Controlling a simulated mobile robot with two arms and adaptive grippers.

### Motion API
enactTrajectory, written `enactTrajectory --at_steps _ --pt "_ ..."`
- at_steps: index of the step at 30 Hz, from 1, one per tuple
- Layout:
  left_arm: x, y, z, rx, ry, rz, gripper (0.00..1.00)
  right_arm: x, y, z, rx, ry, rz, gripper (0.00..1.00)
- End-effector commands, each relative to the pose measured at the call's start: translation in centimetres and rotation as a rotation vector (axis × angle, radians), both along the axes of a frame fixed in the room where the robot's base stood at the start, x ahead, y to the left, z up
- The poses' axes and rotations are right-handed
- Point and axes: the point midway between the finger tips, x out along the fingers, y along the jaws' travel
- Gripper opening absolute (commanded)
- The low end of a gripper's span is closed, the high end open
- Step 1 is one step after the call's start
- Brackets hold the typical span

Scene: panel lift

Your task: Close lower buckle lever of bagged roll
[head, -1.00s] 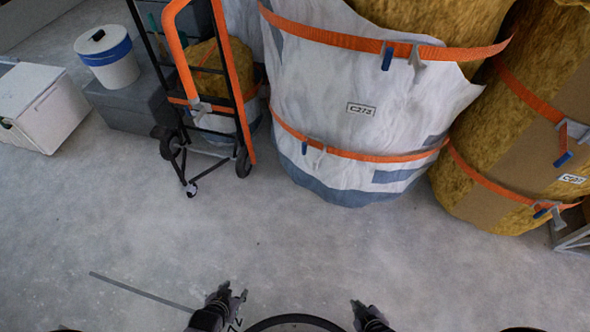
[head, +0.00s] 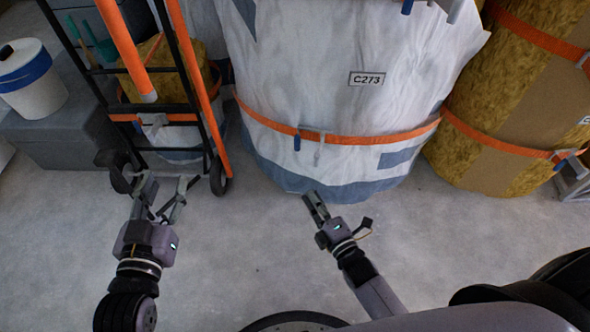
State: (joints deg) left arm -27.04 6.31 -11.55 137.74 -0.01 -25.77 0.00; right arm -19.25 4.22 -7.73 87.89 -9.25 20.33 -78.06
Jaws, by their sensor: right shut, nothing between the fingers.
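The bagged roll (head: 335,105), in a white bag with a blue-grey lower band and the label C273, stands at the upper middle of the head view. An orange lower strap (head: 385,138) goes around it. On this strap sits the lower buckle (head: 309,136), with a blue tab (head: 297,142) and a grey lever (head: 319,150) hanging down side by side. My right gripper (head: 314,200) is shut and empty, below the buckle near the bag's bottom edge and apart from the buckle. My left gripper (head: 168,187) is open and empty in front of the hand truck, left of the roll.
A hand truck (head: 203,90) with an orange and black frame stands left of the roll. A bare yellow roll (head: 500,100) with orange straps stands at right. A white bucket (head: 30,80) rests on a grey box (head: 70,145) at far left. The floor in front is clear.

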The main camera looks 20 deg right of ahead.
Motion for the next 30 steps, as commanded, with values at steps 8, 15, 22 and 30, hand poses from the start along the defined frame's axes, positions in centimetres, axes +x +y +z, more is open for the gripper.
enactTrajectory --at_steps 8,15,22,30 --pt "-0.4 0.1 1.3 -0.007 -0.031 -0.001 0.40 0.2 0.1 0.7 -0.030 -0.039 0.003 0.00" --pt "-0.4 0.0 1.4 -0.009 -0.036 -0.001 0.40 0.3 0.1 0.7 -0.028 -0.038 0.003 0.00" --pt "-0.2 -0.3 3.3 -0.038 -0.148 -0.008 0.40 2.3 0.5 0.5 -0.026 -0.039 0.004 0.00" --pt "-0.8 -0.8 7.9 -0.105 -0.401 -0.022 0.40 6.1 1.3 0.5 -0.027 -0.040 0.003 0.00"
